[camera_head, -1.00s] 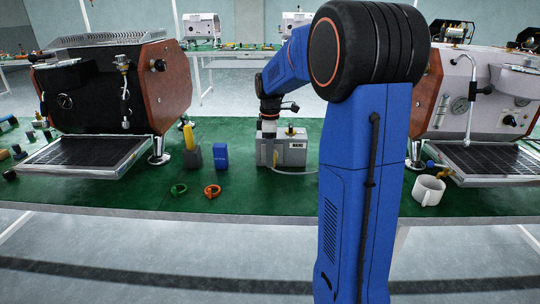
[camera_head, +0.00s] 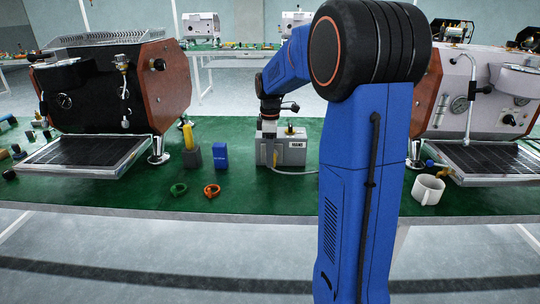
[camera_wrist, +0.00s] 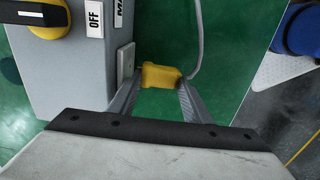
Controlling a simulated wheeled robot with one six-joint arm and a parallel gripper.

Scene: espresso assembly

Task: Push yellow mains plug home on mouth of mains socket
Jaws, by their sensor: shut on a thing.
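The yellow mains plug (camera_wrist: 160,75) sits between the fingertips of my gripper (camera_wrist: 160,92), which is shut on it. A grey cable runs up from the plug's right side in the wrist view. The mains socket (camera_wrist: 125,62) shows as a pale plate on the side of the grey mains box (camera_wrist: 68,75). The plug is just right of the plate; its prongs and the socket's mouth are hidden, so I cannot tell whether they touch. In the head view, my gripper (camera_head: 268,142) is at the left front of the mains box (camera_head: 292,150).
A blue box (camera_head: 220,156), a green ring (camera_head: 178,189) and an orange ring (camera_head: 212,191) lie left on the green table. Espresso machines flank both sides; a white cup (camera_head: 427,190) stands right.

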